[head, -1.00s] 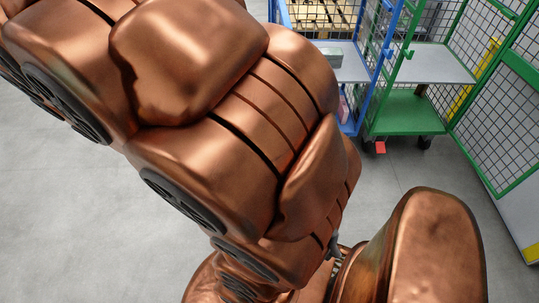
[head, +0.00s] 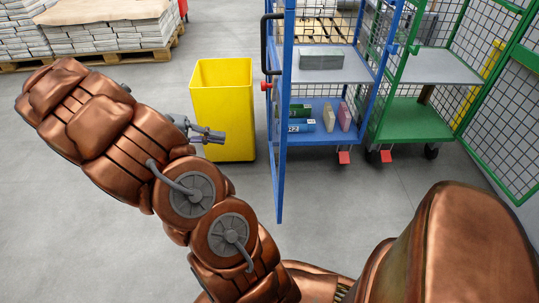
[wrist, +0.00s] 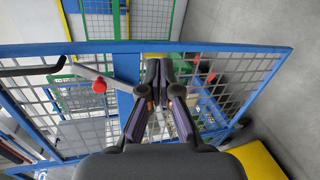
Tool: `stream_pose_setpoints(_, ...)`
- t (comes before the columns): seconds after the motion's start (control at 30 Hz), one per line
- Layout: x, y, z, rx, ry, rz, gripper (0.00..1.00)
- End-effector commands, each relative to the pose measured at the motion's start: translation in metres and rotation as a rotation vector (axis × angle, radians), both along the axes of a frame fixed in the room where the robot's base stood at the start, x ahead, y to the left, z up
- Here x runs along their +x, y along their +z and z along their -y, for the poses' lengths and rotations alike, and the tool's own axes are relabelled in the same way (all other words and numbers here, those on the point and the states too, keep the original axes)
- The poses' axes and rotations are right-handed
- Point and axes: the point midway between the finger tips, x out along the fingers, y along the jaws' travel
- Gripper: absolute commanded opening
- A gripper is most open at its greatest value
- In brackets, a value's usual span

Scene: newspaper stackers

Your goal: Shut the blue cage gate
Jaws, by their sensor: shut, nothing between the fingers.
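The blue cage gate (head: 280,160) stands open in the head view, swung out toward me and seen almost edge-on at the left of the blue cage (head: 366,98). A black handle (head: 268,45) and a red knob (head: 265,86) are on its left side. My gripper (head: 222,137) is shut and empty, left of the gate and apart from it in that view, before a yellow bin. In the wrist view the fingers (wrist: 160,72) lie in front of the gate's mesh and blue frame (wrist: 215,46), with the red knob (wrist: 99,87) to their left. Contact cannot be told.
The yellow bin (head: 233,90) stands close behind my gripper. A green cage (head: 408,118) adjoins the blue cage on the right. The blue cage holds a grey stack (head: 321,59) and several books. A paper-loaded pallet (head: 90,58) is at the back left. Floor in front is clear.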

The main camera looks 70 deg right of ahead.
Motion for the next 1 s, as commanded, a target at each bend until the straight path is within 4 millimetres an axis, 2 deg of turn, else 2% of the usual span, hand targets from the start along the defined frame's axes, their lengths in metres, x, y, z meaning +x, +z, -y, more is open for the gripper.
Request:
stream_pose_setpoints(0.03,0.004,-0.023,0.009,-0.031,-0.005,-0.028,0.00)
stream_pose_setpoints(0.1,0.008,-0.039,0.020,-0.078,-0.011,-0.060,0.00)
stream_pose_setpoints(0.3,0.021,-0.081,0.046,-0.192,-0.012,-0.133,0.00)
stream_pose_setpoints(0.4,0.026,-0.095,0.054,-0.231,-0.009,-0.151,0.00)
stream_pose_setpoints(0.67,0.027,-0.108,0.063,-0.272,-0.005,-0.173,0.00)
stream_pose_setpoints(0.77,0.020,-0.107,0.066,-0.272,-0.005,-0.173,0.00)
stream_pose_setpoints(1.0,-0.010,-0.106,0.081,-0.273,-0.006,-0.173,0.00)
